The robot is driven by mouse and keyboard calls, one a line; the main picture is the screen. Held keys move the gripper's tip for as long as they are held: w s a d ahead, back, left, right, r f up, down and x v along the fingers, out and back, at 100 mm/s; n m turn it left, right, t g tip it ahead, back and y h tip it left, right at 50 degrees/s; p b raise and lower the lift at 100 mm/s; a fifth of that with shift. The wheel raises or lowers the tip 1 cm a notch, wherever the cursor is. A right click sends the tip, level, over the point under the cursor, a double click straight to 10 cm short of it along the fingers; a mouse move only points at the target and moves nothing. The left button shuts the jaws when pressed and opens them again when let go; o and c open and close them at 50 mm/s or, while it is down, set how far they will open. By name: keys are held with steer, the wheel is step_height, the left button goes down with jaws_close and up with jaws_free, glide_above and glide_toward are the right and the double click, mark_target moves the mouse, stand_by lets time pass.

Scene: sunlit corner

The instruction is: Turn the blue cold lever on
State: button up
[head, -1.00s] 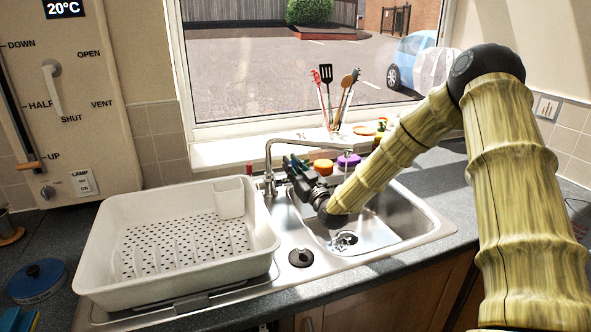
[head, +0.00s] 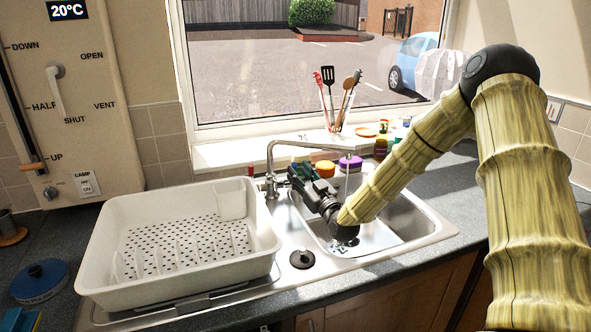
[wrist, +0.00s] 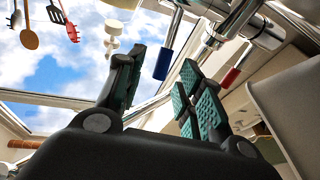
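The blue cold lever (wrist: 164,60) hangs from the chrome tap body (wrist: 228,28) in the wrist view. It shows in the gap between my fingers, a little beyond the tips; I see no contact. The red lever (wrist: 229,77) is to its right, outside the right finger. My gripper (wrist: 163,66) is open and empty, with teal pads. In the head view my gripper (head: 300,171) is just right of the tap's base, at the left side of the sink (head: 395,222). The blue lever is hidden there. The spout (head: 308,138) arches over the basin, with a thin pale streak below it.
A white dish rack (head: 110,240) stands left of the sink. A black plug (head: 302,259) lies on the sink's front ledge. Utensils (head: 328,76) stand on the sill behind, with orange (head: 325,168) and purple (head: 350,163) items near the basin's back edge.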

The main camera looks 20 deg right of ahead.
steer(key=shift+v, duration=1.85)
